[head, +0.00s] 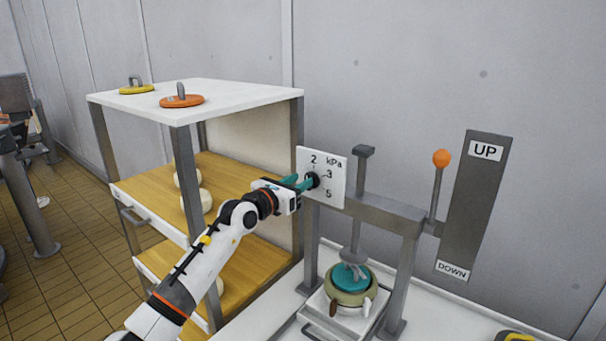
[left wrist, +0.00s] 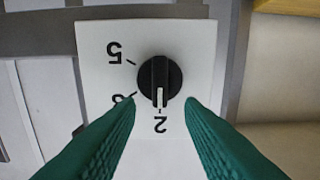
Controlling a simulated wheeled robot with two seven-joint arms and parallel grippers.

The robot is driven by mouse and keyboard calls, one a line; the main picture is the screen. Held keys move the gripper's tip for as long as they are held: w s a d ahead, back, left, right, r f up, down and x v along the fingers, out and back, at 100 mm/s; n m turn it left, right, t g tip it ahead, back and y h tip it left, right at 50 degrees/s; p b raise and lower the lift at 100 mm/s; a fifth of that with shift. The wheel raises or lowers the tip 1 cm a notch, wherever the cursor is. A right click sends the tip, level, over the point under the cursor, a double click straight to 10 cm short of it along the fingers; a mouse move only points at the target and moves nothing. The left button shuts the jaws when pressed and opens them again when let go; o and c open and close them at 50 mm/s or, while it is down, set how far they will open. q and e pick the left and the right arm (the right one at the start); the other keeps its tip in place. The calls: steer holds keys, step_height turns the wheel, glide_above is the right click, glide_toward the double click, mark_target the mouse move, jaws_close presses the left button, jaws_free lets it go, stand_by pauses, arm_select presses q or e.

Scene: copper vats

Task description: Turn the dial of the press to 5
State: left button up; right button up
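The press (head: 375,210) has a white dial panel (head: 337,195) marked kPa with 2, 3 and 5. The black dial (head: 314,180) is partly covered by my gripper in the head view. In the left wrist view the dial (left wrist: 160,76) shows clearly, upside down, with its white pointer at 2; the 5 lies at upper left. My left gripper (head: 302,183) is at the panel, its teal fingers apart. In the wrist view the fingertips (left wrist: 163,101) lie either side of the dial's lower part, with gaps to the knob. My right gripper is out of view.
A shelf unit (head: 195,98) with yellow and orange handled discs on top stands left of the press. The press lever (head: 436,190) with an orange knob stands right, beside an UP/DOWN plate (head: 475,205). A teal-topped pot (head: 349,283) sits under the press.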

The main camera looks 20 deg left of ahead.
arm_select(q)
steer(key=shift+x, duration=1.2)
steer(key=shift+c, duration=0.4)
jaws_close()
steer(key=shift+s, duration=0.1)
